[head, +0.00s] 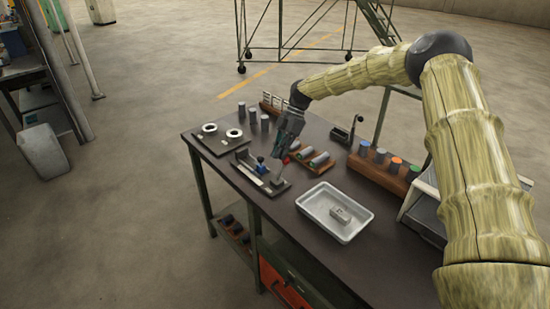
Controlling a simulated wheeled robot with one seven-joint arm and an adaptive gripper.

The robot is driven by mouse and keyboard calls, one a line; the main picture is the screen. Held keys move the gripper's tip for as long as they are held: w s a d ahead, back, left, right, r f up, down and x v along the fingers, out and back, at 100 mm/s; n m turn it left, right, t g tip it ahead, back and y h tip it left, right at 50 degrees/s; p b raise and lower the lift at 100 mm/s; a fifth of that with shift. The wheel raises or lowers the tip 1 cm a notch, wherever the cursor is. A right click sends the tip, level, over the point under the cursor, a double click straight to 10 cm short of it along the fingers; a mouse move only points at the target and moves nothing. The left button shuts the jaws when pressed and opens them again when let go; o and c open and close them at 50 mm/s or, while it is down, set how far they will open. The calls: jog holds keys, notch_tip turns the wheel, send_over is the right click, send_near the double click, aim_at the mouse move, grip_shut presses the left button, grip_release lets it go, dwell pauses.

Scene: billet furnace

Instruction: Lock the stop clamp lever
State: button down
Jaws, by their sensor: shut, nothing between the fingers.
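A dark fixture plate (273,187) lies near the left edge of the bench, with a grey block and a blue knob (261,160) on it. The knob may belong to the stop clamp lever, but the part is too small to tell, and so is whether it is locked. My gripper (281,152) points down just to the right of the blue knob, over or beside the fixture. It is shut and holds nothing. Its fingertips are small and dark, and I cannot tell whether they touch the fixture. A small red spot shows beside them.
A plate with two white rings (234,133) and several grey cylinders (253,116) stand behind. A wooden rack with cylinders (319,159) is right of my gripper. A metal tray with a block (318,222) lies in front. A rack with coloured caps (396,163) stands at right.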

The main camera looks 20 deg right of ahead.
jog(key=shift+w+d+b, duration=0.2)
jog(key=shift+d+b, duration=0.15)
jog(key=shift+d, duration=0.05)
jog(key=shift+d, duration=0.1)
dwell(0.4)
jog(key=a+r+b+v, duration=0.1)
jog(key=a+b+v, duration=0.1)
jog(key=v, duration=0.9)
jog(key=shift+r+b, duration=0.3)
jog(key=shift+b, duration=0.1)
jog(key=shift+s+a, duration=0.1)
jog(key=shift+a, duration=0.15)
